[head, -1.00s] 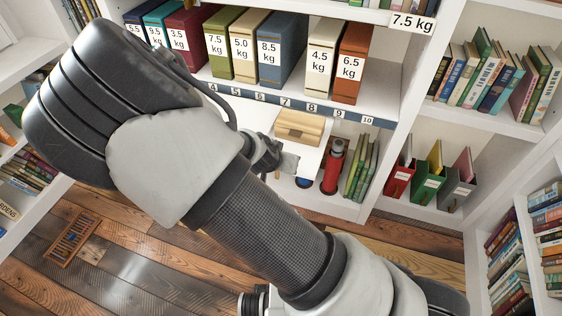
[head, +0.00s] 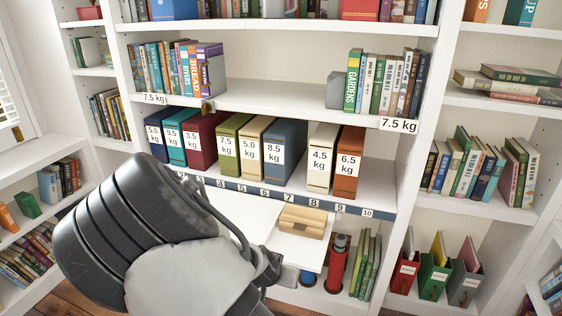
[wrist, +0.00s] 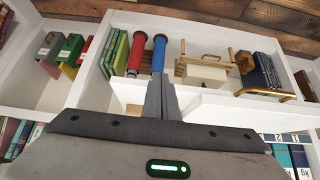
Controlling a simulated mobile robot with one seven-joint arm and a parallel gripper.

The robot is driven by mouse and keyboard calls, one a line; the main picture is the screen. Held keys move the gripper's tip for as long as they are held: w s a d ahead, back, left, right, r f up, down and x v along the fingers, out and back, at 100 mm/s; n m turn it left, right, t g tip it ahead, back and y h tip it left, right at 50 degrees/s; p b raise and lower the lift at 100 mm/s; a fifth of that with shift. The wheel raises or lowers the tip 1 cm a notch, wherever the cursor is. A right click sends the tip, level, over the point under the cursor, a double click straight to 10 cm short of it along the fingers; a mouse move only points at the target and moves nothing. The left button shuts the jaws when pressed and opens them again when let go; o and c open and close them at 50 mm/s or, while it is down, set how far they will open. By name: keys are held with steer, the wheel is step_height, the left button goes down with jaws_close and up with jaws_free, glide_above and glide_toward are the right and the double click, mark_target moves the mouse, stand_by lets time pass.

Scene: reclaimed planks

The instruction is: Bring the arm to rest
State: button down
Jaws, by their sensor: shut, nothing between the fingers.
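My gripper (wrist: 161,100) shows in the wrist view with its two grey fingers together and nothing between them. It points toward the lower part of a white bookcase, in front of a red cylinder (wrist: 136,53) and a blue cylinder (wrist: 158,54). I cannot tell the gap to them. In the head view my bent arm fills the lower left, in front of the bookcase's pull-out board (head: 302,249). The gripper's fingers are not clear there.
Weight-labelled binders, among them a blue one (head: 284,150), stand on the shelf above the numbered strip (head: 262,191). A wooden box (head: 303,220) sits on the board. A red cylinder (head: 337,263) and green books (head: 367,265) stand at lower right.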

steer(key=s+d+r+g+y, duration=0.1)
steer(key=s+d+r, duration=0.1)
steer(key=s+r, duration=0.35)
steer(key=s+d+r+n+g+y, duration=0.1)
steer(key=s+d+r+y, duration=0.15)
steer(key=r, duration=0.65)
steer(key=s+d+r+g+y, duration=0.1)
steer(key=s+d+r, duration=0.25)
steer(key=r, duration=0.35)
steer(key=s+d+r+n+t+h, duration=0.25)
steer(key=s+d+r, duration=0.35)
steer(key=s+r, duration=0.5)
step_height(320, 180, up, 26)
steer(key=s+g+p, duration=0.1)
steer(key=p, duration=2.7)
steer(key=shift+s, duration=0.1)
